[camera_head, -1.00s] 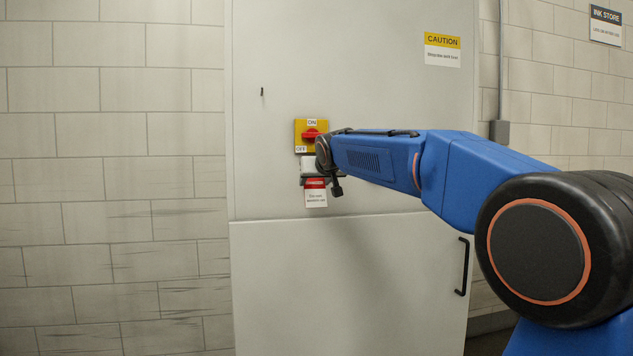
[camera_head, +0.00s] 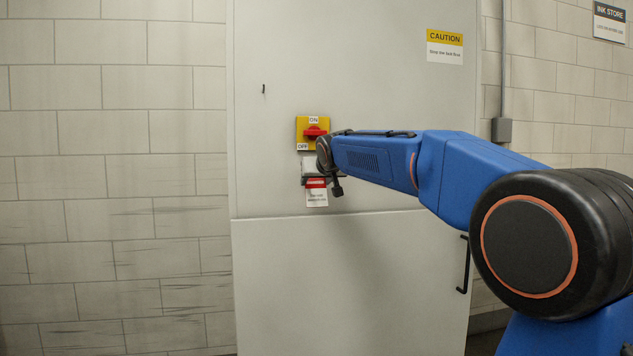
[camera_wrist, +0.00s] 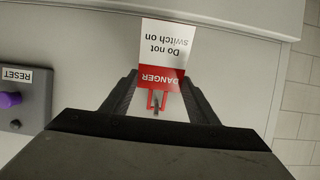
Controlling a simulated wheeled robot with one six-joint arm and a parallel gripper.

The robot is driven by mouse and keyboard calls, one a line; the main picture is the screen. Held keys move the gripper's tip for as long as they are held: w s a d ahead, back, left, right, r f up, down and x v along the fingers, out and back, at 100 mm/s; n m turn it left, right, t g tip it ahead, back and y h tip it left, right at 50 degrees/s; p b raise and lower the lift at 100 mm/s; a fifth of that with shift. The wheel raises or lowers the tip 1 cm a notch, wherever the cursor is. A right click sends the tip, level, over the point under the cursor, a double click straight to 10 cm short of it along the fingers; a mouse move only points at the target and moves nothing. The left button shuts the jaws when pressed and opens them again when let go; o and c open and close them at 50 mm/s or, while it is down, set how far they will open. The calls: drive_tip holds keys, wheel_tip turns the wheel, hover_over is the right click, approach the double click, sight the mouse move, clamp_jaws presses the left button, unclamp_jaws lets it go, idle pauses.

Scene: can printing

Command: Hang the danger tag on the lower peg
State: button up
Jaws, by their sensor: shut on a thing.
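The danger tag shows in the head view (camera_head: 316,195) below my gripper (camera_head: 318,176), flat near the cabinet front. In the wrist view the white and red tag (camera_wrist: 165,50) appears upside down, reading "Do not switch on" and "DANGER". My gripper (camera_wrist: 158,84) has one finger on each side of its red end and is shut on it. A small dark peg-like piece (camera_wrist: 155,108) shows at the tag's red loop. I cannot tell whether it passes through the loop. In the head view the arm and gripper hide this spot. Another peg (camera_head: 264,89) sits bare, higher on the left.
A yellow switch plate with a red knob (camera_head: 314,132) sits just above my gripper. In the wrist view a grey RESET box with a purple button (camera_wrist: 10,99) is at the left. A black door handle (camera_head: 464,264) is at the lower right.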

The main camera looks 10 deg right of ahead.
drive_tip(key=o, duration=1.1)
drive_tip(key=v, duration=1.7)
drive_tip(key=s+d+f+g, duration=0.3)
drive_tip(key=s+f+g, duration=0.1)
drive_tip(key=s+f, duration=1.6)
drive_tip(key=s+d+f+g, duration=0.4)
drive_tip(key=s+f, duration=1.7)
drive_tip(key=f, duration=0.3)
drive_tip(key=shift+f+g, duration=0.3)
drive_tip(key=shift+g, duration=0.1)
